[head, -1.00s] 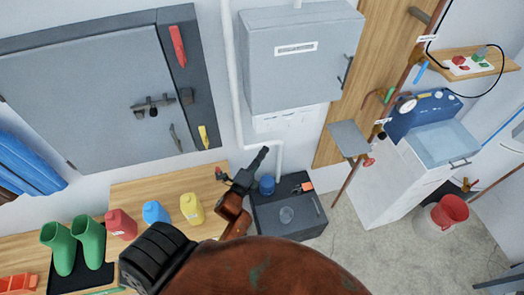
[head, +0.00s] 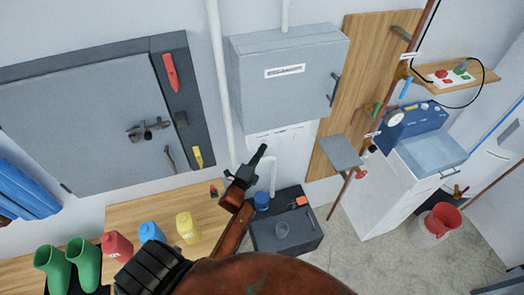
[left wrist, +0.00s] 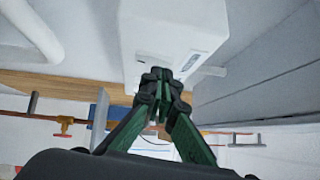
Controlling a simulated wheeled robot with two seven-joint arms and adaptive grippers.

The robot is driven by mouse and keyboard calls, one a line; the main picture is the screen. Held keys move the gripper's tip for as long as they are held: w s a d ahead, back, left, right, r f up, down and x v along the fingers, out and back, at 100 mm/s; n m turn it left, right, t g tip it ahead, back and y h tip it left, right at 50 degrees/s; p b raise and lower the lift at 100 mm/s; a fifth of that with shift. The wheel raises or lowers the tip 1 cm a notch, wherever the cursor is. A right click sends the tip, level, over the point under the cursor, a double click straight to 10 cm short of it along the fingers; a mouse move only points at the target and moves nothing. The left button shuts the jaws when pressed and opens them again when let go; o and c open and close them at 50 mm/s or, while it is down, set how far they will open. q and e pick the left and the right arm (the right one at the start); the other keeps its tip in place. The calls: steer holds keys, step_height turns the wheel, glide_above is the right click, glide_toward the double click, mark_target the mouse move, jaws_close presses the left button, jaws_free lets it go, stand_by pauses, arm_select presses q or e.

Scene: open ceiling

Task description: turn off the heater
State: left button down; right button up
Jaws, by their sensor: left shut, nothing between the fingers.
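I cannot tell for certain which thing is the heater. A blue panel with a round dial (head: 412,122) stands behind a light blue basin at the right. A power strip (head: 452,77) with red and green parts lies on a small wall shelf at the upper right. My left gripper (head: 261,151) is shut and empty, just below the grey wall cabinet (head: 285,90) in the head view. In the left wrist view its green fingers (left wrist: 160,78) meet at the tips, in front of a pale box. My right gripper is not in view.
A wooden counter (head: 150,212) at left holds green boots and red, blue and yellow bottles. A dark box (head: 285,240) with a glass stands low behind my gripper. Grey floor (head: 370,265) is clear.

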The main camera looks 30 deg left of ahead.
arm_select(q)
steer(key=shift+w+a+r, duration=0.15)
steer(key=shift+a, duration=0.05)
steer(key=shift+d, duration=0.1)
steer(key=s+d+r+b, duration=0.1)
steer(key=s+d, duration=0.2)
steer(key=s, duration=0.9)
steer(key=shift+s+d, duration=0.3)
steer(key=shift+d, duration=0.05)
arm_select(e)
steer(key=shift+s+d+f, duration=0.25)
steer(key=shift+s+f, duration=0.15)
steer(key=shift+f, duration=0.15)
arm_select(q)
steer(key=shift+r, duration=0.1)
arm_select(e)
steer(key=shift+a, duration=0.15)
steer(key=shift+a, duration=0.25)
